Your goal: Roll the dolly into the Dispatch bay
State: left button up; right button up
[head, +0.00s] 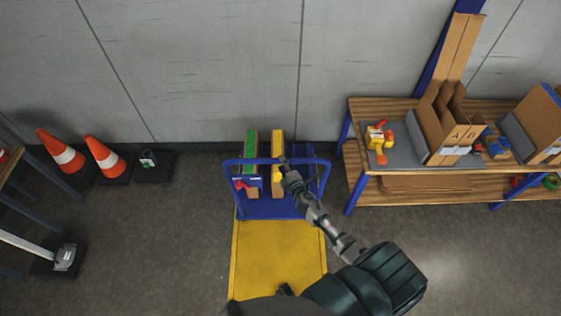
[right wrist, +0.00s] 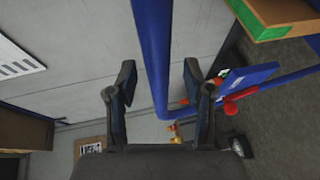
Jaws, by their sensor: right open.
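In the right wrist view the gripper (right wrist: 158,80) is open. The blue handle tube (right wrist: 155,50) shows between its fingers; I cannot tell whether the fingers reach around it. My left gripper is not in view.
A wooden workbench (head: 390,165) with bins stands close at right. Grey floor lies bare on both sides of the yellow.

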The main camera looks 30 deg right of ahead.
jog(key=shift+x, duration=1.3)
jog(key=shift+a, duration=0.1)
grip_shut()
jog(key=shift+s+f, duration=0.1)
